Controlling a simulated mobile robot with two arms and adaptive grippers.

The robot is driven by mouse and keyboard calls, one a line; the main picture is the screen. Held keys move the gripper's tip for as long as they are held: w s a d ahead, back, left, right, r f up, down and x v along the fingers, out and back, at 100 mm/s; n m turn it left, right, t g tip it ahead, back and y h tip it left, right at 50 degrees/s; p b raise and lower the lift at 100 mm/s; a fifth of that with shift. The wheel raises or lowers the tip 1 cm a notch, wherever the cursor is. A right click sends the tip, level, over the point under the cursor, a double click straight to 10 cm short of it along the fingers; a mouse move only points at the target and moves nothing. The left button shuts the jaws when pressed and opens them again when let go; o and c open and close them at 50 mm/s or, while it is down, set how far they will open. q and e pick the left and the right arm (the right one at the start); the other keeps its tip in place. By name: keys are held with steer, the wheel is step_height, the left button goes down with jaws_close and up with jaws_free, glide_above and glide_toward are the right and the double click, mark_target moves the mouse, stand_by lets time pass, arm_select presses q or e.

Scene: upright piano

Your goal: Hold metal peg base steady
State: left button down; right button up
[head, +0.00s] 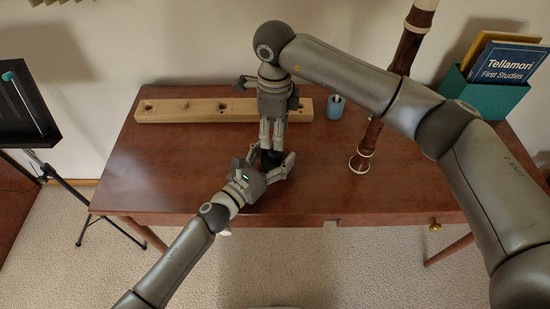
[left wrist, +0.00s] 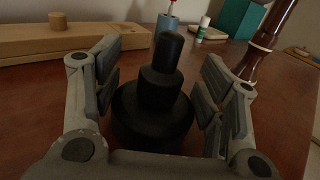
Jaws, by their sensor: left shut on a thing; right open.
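The dark metal peg base (left wrist: 152,118) stands upright in the left wrist view, with a wide round foot stepping up to a narrow peg. My left gripper (head: 270,159) has its fingers on either side of it, shut on the base at the table top. In the head view the base is mostly hidden between the grippers as a dark patch. My right gripper (head: 272,143) points down from behind, open, just above and close to the base and the left fingers. I see nothing held in it. It is not visible in the left wrist view.
A long wooden block with holes (head: 185,110) lies at the back of the brown table (head: 160,165). A blue cup (head: 335,107), an upright woodwind (head: 368,140) and a teal book box (head: 495,97) stand right. A music stand (head: 25,100) is left. The table's left and right front are clear.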

mark_target(275, 152)
steer(key=n, duration=1.4)
steer(key=shift+n, duration=0.3)
steer(key=n, duration=0.3)
steer(key=shift+n, duration=0.3)
steer(key=n, duration=0.3)
steer(key=shift+n, duration=0.3)
steer(key=n, duration=0.7)
steer(key=shift+f, duration=4.05)
